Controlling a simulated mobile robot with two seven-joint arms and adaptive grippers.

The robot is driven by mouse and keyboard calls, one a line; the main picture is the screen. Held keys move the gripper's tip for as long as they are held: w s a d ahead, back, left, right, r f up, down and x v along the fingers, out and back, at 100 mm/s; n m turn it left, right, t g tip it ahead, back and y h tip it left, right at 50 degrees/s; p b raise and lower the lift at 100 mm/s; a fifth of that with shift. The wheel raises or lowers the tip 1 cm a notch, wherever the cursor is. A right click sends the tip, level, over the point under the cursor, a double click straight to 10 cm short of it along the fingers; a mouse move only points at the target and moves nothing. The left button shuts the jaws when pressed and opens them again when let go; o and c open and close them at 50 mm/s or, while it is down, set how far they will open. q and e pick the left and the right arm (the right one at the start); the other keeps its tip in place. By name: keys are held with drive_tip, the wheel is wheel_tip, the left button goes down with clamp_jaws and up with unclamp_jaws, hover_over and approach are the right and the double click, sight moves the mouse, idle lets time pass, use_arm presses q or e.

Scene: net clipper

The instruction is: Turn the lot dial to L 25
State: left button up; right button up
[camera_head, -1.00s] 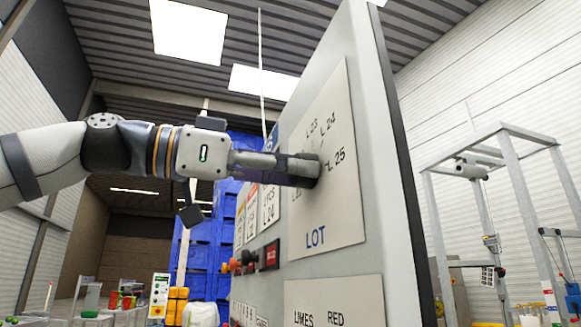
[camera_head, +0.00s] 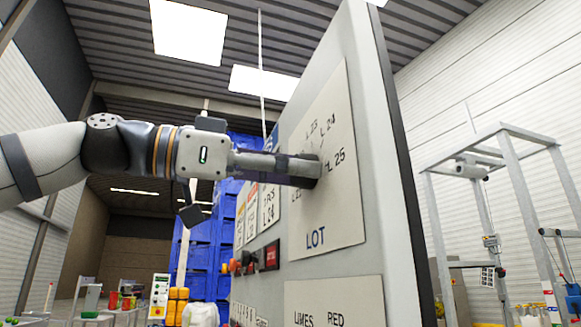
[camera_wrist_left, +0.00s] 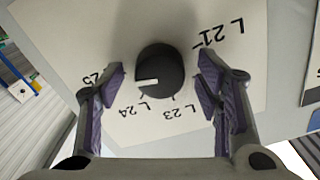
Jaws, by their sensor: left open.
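The lot dial (camera_wrist_left: 168,62) is a round black knob on a pale plate (camera_wrist_left: 60,30), seen in the left wrist view. Its white mark points left in that view, toward the 25 label (camera_wrist_left: 91,78). L 24, L 23 and L 21 also show there. My left gripper (camera_wrist_left: 160,74) is open, with one purple-padded finger on each side of the dial and a visible gap on both sides. In the head view my left gripper (camera_head: 312,168) reaches the LOT plate (camera_head: 335,215) from the left, beside the L 25 label (camera_head: 337,160), and mostly hides the dial. My right gripper is not in view.
The plate is on a tall grey panel (camera_head: 385,200). Below it is another plate (camera_head: 335,300) marked LIMES and RED. Red and orange buttons (camera_head: 240,264) and other labels are to the left. Blue crates (camera_head: 200,262) stand behind the panel, and a metal frame (camera_head: 510,165) stands at right.

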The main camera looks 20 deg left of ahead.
use_arm(q)
drive_tip(key=v, duration=1.2)
